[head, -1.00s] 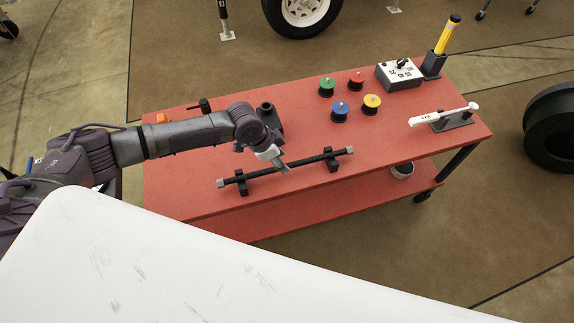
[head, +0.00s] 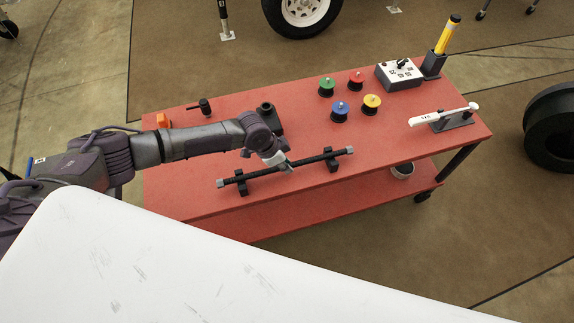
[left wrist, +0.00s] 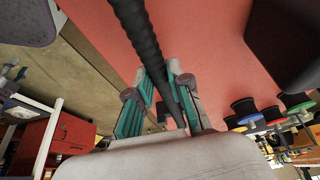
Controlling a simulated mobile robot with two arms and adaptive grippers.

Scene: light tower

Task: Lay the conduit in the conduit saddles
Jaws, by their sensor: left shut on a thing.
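The conduit (head: 308,161), a black rod with grey ends, lies across the two black conduit saddles, the left one (head: 243,189) and the right one (head: 332,167), on the red table. It looks level along both; I cannot tell if it is fully seated. My left gripper (head: 284,162) is shut on the conduit near its middle, between the saddles. In the left wrist view the ribbed conduit (left wrist: 140,35) runs between the green-padded fingers of this gripper (left wrist: 159,88). My right gripper is not in view.
A switch box (head: 399,76), a yellow-handled tool (head: 447,36) and a white wrench on a stand (head: 444,116) are at the right. A white surface (head: 150,260) fills the near left.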

